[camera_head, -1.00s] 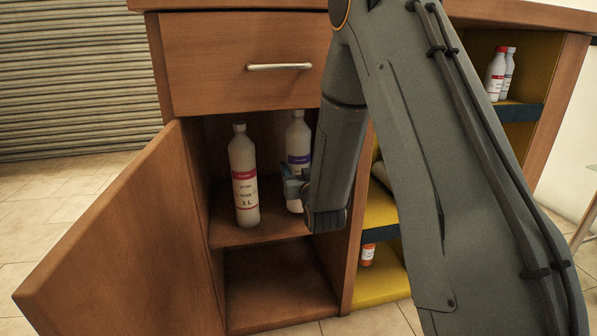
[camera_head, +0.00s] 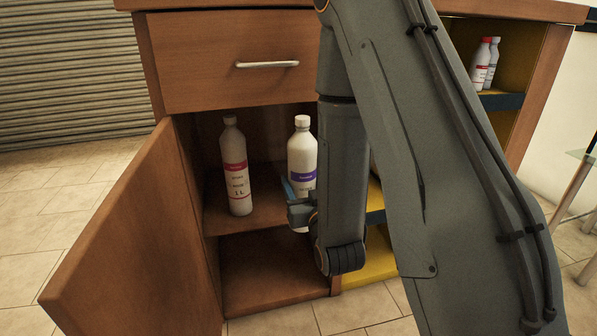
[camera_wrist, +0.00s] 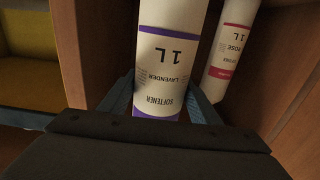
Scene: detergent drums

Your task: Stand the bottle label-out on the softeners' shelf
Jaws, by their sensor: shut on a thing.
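A white bottle with a purple label band (camera_head: 302,150) is upright at the mouth of the open wooden cabinet. In the wrist view the bottle (camera_wrist: 168,60) reads "Softener Lavender 1L" and its label faces my wrist. My gripper (camera_head: 292,192) is shut on it, with one blue finger on each side, as the wrist view shows (camera_wrist: 162,98). The bottle's base is partly hidden by the gripper, so I cannot tell whether it touches the shelf. A similar bottle with a red band (camera_head: 237,175), marked "Rose", stands on the cabinet's wooden shelf (camera_head: 268,214) to the left.
The open cabinet door (camera_head: 130,240) stands out at the left. A drawer with a metal handle (camera_head: 268,64) is above. Yellow open shelving is to the right, with a dark-edged shelf (camera_head: 500,101) holding small bottles (camera_head: 482,66). My arm hides much of it.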

